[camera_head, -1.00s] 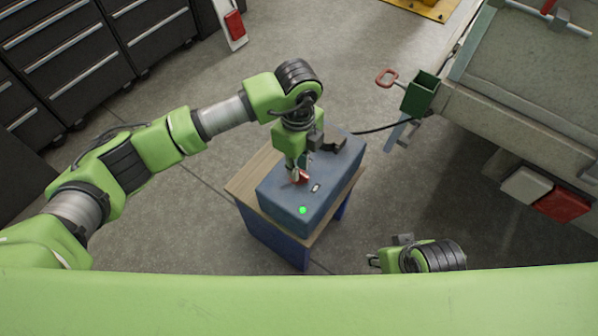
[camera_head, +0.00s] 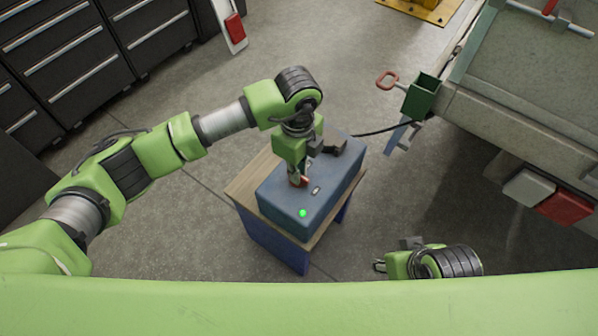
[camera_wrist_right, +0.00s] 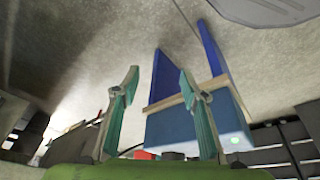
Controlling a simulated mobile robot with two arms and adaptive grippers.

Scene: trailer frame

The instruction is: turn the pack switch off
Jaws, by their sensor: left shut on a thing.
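The blue battery pack (camera_head: 284,206) sits on a small wooden-topped stand. Its green light (camera_head: 303,213) is lit near the front corner.
The stand (camera_head: 240,187) has a wooden top and blue legs. A black cable (camera_head: 380,128) runs from the pack towards the trailer (camera_head: 535,90). A green box (camera_head: 421,95) hangs at the trailer's corner. Dark drawer cabinets (camera_head: 75,60) stand at the left. Floor is clear around the stand.

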